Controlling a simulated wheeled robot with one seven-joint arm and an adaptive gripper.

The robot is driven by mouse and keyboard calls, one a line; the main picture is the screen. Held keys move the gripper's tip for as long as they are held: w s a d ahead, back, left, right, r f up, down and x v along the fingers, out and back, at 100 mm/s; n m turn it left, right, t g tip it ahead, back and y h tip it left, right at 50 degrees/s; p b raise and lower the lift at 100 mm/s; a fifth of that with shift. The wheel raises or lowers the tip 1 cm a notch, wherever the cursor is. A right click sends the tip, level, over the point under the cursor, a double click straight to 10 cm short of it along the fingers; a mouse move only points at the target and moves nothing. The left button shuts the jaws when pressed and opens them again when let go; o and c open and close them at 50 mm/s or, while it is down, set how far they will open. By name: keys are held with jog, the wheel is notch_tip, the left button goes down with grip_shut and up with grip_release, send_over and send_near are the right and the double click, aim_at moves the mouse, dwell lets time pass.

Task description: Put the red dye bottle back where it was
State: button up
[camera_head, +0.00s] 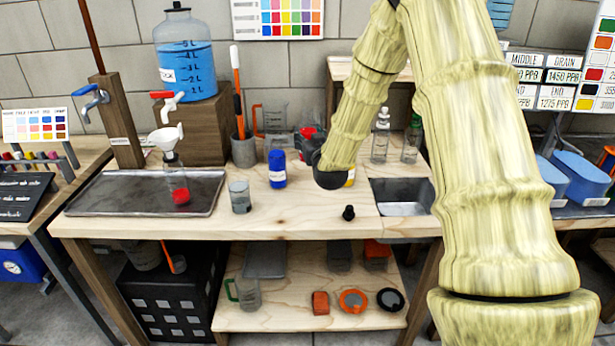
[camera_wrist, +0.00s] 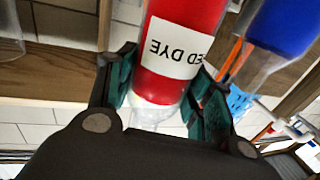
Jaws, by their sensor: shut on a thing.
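The red dye bottle (camera_wrist: 188,15) is between the fingers of my gripper (camera_wrist: 165,85) in the wrist view, with its white label upside down in that picture. My gripper is shut on it. In the head view only a bit of red (camera_head: 308,131) shows by the dark gripper (camera_head: 312,146), behind the blue bottle's right side; my arm hides the rest. I cannot tell whether the bottle touches the bench. The blue bottle (camera_head: 277,169) stands on the bench, and a blue bottle (camera_wrist: 285,25) shows beside the red one in the wrist view. A yellow bottle (camera_head: 350,177) is mostly hidden behind my arm.
The wooden bench (camera_head: 300,218) has a grey beaker (camera_head: 240,197) and a small black cap (camera_head: 348,213) near its front. A metal tray (camera_head: 110,192) holds a flask with red liquid (camera_head: 180,193). A sink (camera_head: 403,208) and clear bottles (camera_head: 381,140) are right of my gripper.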

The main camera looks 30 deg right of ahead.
jog(key=f, duration=0.2)
jog(key=d+f, duration=0.1)
jog(key=f, duration=0.1)
jog(key=shift+s+f, duration=0.15)
jog(key=shift+f, duration=0.1)
jog(key=shift+a+f+p, duration=0.15)
jog(key=shift+f+p, duration=0.15)
jog(key=shift+f, duration=1.9)
jog(key=shift+f, duration=0.1)
jog(key=o, duration=1.2)
jog(key=shift+o, duration=0.4)
jog(key=shift+s+a, duration=0.15)
jog(key=shift+s, duration=0.2)
jog(key=b+v, duration=0.1)
jog(key=v, duration=1)
jog(key=shift+s+a+b, duration=0.1)
jog(key=shift+s+b, duration=0.05)
jog(key=shift+b, duration=0.15)
